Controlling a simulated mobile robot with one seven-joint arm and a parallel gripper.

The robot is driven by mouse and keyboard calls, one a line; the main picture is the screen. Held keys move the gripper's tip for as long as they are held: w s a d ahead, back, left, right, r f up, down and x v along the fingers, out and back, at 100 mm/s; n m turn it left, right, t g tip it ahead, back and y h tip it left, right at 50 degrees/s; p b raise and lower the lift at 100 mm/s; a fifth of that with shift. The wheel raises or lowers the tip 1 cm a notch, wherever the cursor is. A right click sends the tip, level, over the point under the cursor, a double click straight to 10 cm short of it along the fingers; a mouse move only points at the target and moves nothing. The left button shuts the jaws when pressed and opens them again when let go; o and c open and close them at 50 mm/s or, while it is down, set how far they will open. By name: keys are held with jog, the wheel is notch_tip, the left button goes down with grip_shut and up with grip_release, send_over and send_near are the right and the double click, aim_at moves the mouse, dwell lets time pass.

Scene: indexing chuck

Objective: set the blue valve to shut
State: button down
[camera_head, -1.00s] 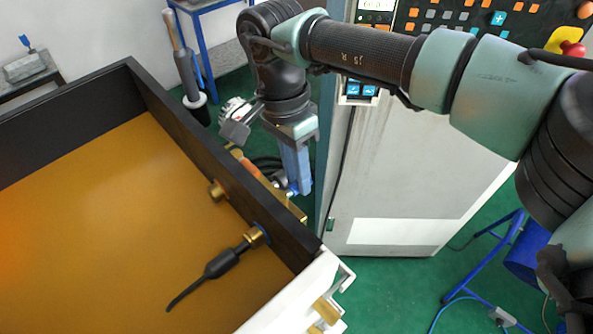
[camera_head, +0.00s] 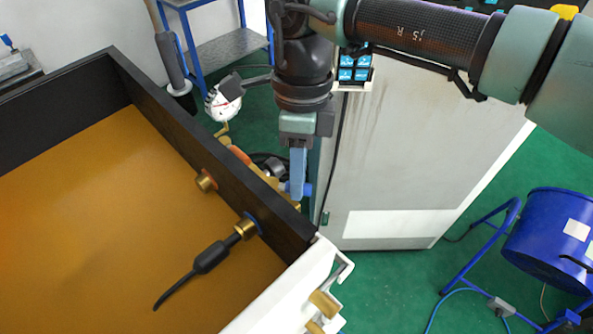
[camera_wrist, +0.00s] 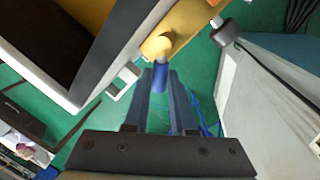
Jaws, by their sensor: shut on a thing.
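The blue valve's handle (camera_wrist: 160,78) sits between my fingertips in the wrist view, on a brass-yellow fitting (camera_wrist: 165,42). In the head view a bit of the blue handle (camera_head: 307,190) shows beside my fingers, at the near end of the brass pipework on the outside of the black-walled tank. My gripper (camera_head: 297,192) points down there; in the wrist view my gripper (camera_wrist: 161,76) is closed around the handle. My fingers hide much of the valve in the head view, so its exact angle is hard to tell.
The black-walled tank (camera_head: 165,110), with an ochre floor and a black hose, stands at left. An orange-red handle (camera_head: 239,154) and a round gauge (camera_head: 222,104) are farther along the pipework. A grey cabinet (camera_head: 400,150) stands close at right. A blue drum (camera_head: 550,236) is far right.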

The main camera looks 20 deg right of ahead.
jog(key=m, duration=0.1)
jog(key=m+b, duration=0.1)
jog(key=s+m, duration=0.1)
jog(key=shift+a+b, duration=0.25)
jog(key=shift+b, duration=0.15)
jog(key=shift+s+a+m+t+y+b, duration=0.2)
jog(key=shift+m+b, duration=0.15)
jog(key=shift+m, duration=0.4)
jog(key=shift+s+a+m+t+y+b, duration=0.1)
jog(key=shift+a+m+t+y+b, duration=0.15)
jog(key=shift+m, duration=0.5)
jog(key=c, duration=0.8)
grip_release()
jog(key=shift+d, duration=0.1)
jog(key=shift+o, duration=0.2)
